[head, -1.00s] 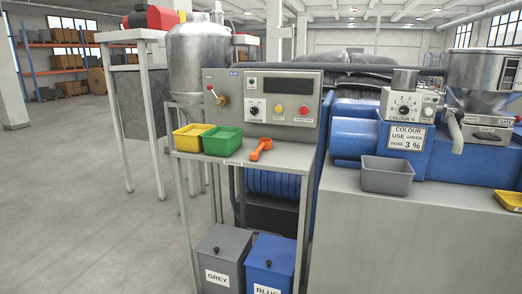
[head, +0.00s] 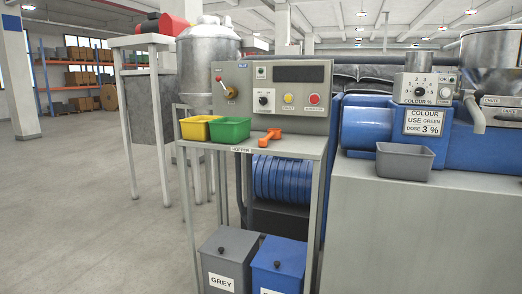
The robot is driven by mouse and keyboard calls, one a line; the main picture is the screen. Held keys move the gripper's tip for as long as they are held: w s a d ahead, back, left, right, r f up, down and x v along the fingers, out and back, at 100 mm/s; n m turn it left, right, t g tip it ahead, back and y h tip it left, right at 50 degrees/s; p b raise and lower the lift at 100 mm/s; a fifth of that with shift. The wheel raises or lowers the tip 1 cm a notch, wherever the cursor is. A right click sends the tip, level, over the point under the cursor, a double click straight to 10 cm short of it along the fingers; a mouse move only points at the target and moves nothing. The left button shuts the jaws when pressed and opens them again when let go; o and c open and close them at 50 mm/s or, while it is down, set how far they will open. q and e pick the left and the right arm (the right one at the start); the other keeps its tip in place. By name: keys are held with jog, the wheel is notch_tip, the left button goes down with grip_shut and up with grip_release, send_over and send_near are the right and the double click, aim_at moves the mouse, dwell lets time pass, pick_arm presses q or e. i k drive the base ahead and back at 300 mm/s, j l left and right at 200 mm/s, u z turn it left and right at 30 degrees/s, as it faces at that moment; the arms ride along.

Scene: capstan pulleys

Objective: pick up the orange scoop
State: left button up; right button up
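The orange scoop (head: 268,138) lies on the grey metal stand (head: 295,147), right of the green tray (head: 230,130) and in front of the control panel. It has a small bowl end and a short handle, and nothing covers it. A yellow tray (head: 196,127) sits left of the green tray. Neither of my grippers shows in the head view.
The control panel (head: 285,84) with knob, lever and buttons rises behind the scoop. A grey open bin (head: 404,163) stands on the machine's bench (head: 430,220) at right. Grey (head: 228,262) and blue (head: 277,264) lidded bins sit below. The floor (head: 90,220) at left is clear.

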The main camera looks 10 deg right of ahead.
aim_at(273, 134)
jog(key=i+l+u, duration=0.15)
jog(key=u, duration=0.3)
jog(key=i+l+u, duration=0.2)
jog(key=u, duration=0.2)
jog(key=l, duration=0.1)
